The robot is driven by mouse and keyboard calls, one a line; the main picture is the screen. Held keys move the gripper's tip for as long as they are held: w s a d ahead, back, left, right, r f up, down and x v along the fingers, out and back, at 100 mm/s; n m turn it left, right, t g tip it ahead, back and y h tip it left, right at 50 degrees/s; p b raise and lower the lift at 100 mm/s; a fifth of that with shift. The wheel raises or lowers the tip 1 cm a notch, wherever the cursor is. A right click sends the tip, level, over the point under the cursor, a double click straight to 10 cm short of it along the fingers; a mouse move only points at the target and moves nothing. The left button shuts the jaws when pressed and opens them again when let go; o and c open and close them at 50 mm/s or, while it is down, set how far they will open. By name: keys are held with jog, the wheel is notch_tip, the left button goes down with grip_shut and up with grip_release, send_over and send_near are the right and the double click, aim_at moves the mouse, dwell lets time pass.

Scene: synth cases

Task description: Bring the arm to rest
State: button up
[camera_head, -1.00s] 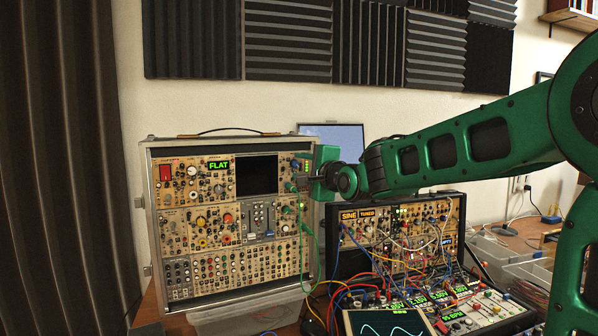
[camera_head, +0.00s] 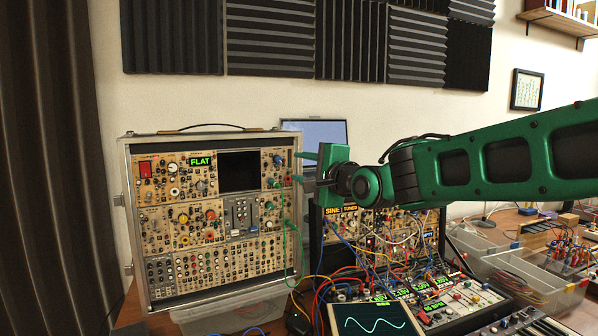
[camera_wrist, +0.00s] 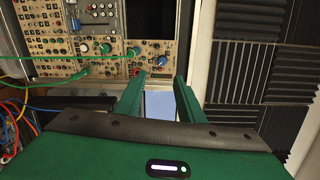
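My green gripper (camera_head: 302,169) is at the right edge of the upright synth case (camera_head: 127,215) in the head view. In the wrist view its two fingers (camera_wrist: 159,84) stand apart with nothing between them. The case carries a green "FLAT" display (camera_head: 201,160), a dark screen (camera_head: 238,171) and many knobs. A green cable (camera_head: 301,250) hangs from its right side, and green plugs also show in the wrist view (camera_wrist: 106,48). I cannot tell how far the fingertips are from the panel.
A second, lower synth case (camera_head: 345,209) with many patch cables stands under my arm. A scope screen (camera_head: 371,321) is in front. A laptop screen (camera_head: 317,132) is behind the gripper. Clear bins (camera_head: 540,285) stand at the right, and a dark curtain (camera_head: 45,170) hangs at the left.

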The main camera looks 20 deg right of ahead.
jog(key=s+d+f+n+g+h, duration=0.2)
jog(key=s+d+f+n+g, duration=0.15)
jog(key=s+d+f, duration=0.45)
jog(key=s+d+f+n+g+h, duration=0.2)
jog(key=s+d+f+g, duration=0.3)
jog(key=f, duration=0.6)
jog(key=s+d+f+n+g, duration=0.1)
jog(key=s+f+g, duration=0.3)
jog(key=s, duration=0.9)
jog(key=s+d+f+n+g+y, duration=0.1)
jog(key=s+f+n+g, duration=0.3)
jog(key=s, duration=0.9)
notch_tip(320, 180, down, 4)
jog(key=shift+s+r+n+g, duration=0.1)
jog(key=shift+s+n+g, duration=0.05)
jog(key=shift+n+g, duration=0.25)
jog(key=shift+d, duration=0.1)
